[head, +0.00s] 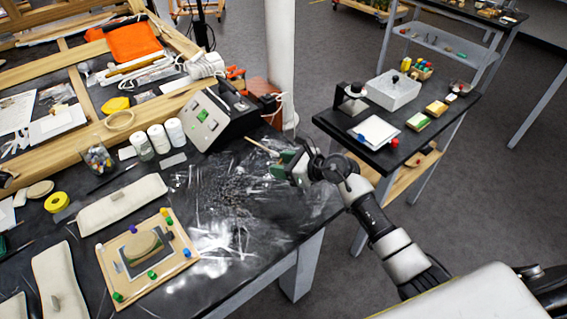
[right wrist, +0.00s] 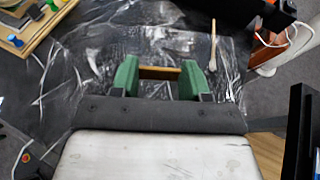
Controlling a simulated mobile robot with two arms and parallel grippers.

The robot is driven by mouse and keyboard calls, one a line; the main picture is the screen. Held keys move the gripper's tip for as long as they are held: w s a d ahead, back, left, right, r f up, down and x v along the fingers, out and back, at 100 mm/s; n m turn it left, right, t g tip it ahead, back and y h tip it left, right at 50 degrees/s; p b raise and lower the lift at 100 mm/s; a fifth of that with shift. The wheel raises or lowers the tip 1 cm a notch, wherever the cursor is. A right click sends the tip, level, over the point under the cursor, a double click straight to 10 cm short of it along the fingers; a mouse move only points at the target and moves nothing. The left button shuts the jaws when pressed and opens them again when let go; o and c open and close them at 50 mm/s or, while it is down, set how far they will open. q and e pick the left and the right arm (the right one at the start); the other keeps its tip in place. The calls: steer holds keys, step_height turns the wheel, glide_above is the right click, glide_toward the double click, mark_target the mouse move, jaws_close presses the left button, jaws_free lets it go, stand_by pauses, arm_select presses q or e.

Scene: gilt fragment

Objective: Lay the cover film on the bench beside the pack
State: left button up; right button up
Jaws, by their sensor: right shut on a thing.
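The cover film (head: 235,215) is a clear, wrinkled, shiny sheet spread over the right part of the black bench. It also shows in the right wrist view (right wrist: 80,105). The pack (head: 185,250) is a pale wooden board with coloured pins and a greenish-brown fragment in its middle; it lies left of the film. My right gripper (head: 284,166) is over the film's right part, near the bench's right edge. In the wrist view its green fingers (right wrist: 159,75) are shut on a brown strip, seemingly the film's edge bar. My left gripper is not in view.
A brush (head: 262,147) lies near my right gripper. Long pale cushions (head: 120,203) lie left and behind the pack. A dark side table (head: 400,145) with a white box stands to the right.

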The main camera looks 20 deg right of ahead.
steer(key=shift+f+b, duration=0.5)
steer(key=shift+f, duration=0.05)
steer(key=o, duration=1.1)
steer(key=shift+o, duration=0.2)
steer(key=shift+r, duration=0.25)
steer(key=shift+r+p, duration=0.5)
steer(key=shift+p, duration=0.2)
steer(key=b+v, duration=0.3)
steer(key=v, duration=0.9)
steer(key=shift+b, duration=0.35)
